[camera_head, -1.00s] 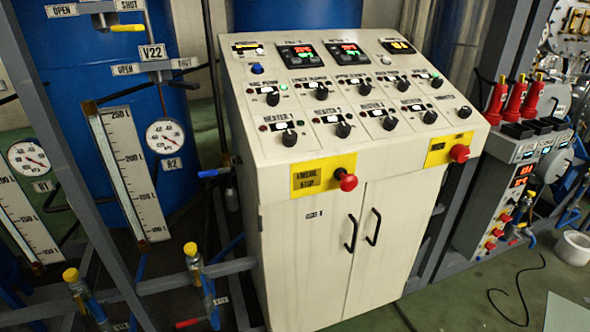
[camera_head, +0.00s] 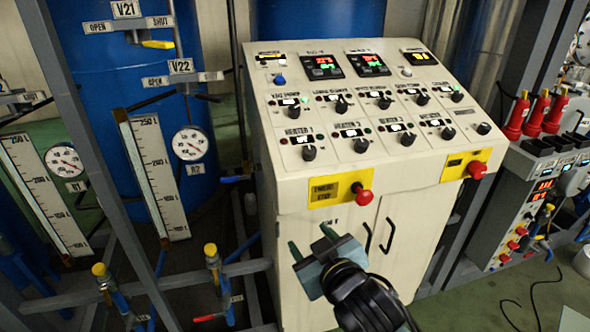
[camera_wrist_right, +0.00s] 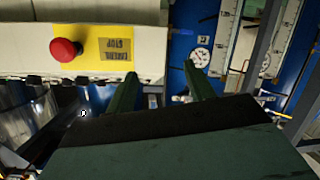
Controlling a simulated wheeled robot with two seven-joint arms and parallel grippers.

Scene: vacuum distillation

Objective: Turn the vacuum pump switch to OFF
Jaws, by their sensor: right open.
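The vacuum pump switch (camera_head: 294,112) is a black knob at the left end of the upper knob row on the sloped control panel, in the head view. Its label sits above it, with a small green light beside it. My right gripper (camera_head: 311,241) is open and empty in front of the cabinet doors, below the panel and apart from the switch. In the right wrist view, its two green fingers (camera_wrist_right: 159,70) are spread with nothing between them. The switch is not seen there. My left gripper is not in view.
Red emergency stop buttons stick out on yellow plates at the left (camera_head: 364,195) and right (camera_head: 477,169) of the panel's front edge. The left one also shows in the right wrist view (camera_wrist_right: 64,49). Other knobs (camera_head: 361,146) crowd the panel. A grey post (camera_head: 75,130) stands left.

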